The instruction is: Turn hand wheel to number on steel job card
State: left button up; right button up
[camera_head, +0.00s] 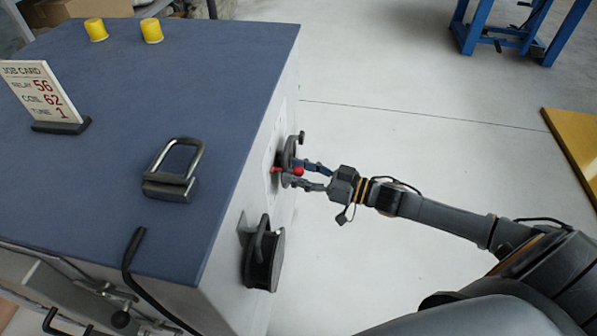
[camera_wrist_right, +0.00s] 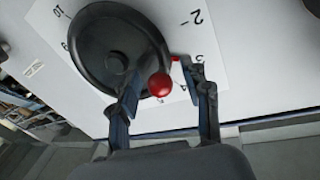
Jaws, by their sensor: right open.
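The hand wheel (camera_wrist_right: 112,42) is a dark disc on the cabinet's side, over a white numbered dial sheet (camera_wrist_right: 205,50). Its red knob (camera_wrist_right: 160,86) lies between the fingers of my right gripper (camera_wrist_right: 164,92). The fingers stand apart, one on each side of the knob. A red mark shows beside the wheel near the right fingertip. The numbers 2, 9 and 10 show on the dial; others are partly hidden. In the head view my right gripper (camera_head: 306,176) reaches the wheel (camera_head: 290,156) from the right. The job card (camera_head: 42,92) reads relay 56, coil 62, tune 1. My left gripper is not in view.
The cabinet's blue top (camera_head: 215,80) carries two yellow caps (camera_head: 152,31) and a metal shackle-like piece (camera_head: 174,172). A black round fitting (camera_head: 264,258) sticks out of the same side, nearer me.

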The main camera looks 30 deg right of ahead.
jog(key=shift+w, duration=0.1)
grip_shut()
jog(key=shift+f, duration=0.1)
dwell(0.3)
jog(key=shift+a+f+n, duration=0.1)
jog(key=shift+f+n, duration=0.1)
jog(key=shift+n, duration=0.3)
pick_arm(q)
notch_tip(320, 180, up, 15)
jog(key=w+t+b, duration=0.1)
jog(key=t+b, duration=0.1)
jog(key=b, duration=0.5)
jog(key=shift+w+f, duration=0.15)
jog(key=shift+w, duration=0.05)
pick_arm(e)
jog(key=shift+w+d+f+n+y, duration=0.1)
jog(key=shift+f+n+y, duration=0.55)
jog(key=shift+n, duration=1.35)
jog(key=shift+d+f+n+y, duration=0.1)
jog(key=shift+f+n+y, duration=0.1)
jog(key=shift+f+n, duration=1.35)
jog(key=shift+w+f+n+y, duration=0.1)
jog(key=shift+f+n+y, duration=0.35)
jog(key=shift+n, duration=2)
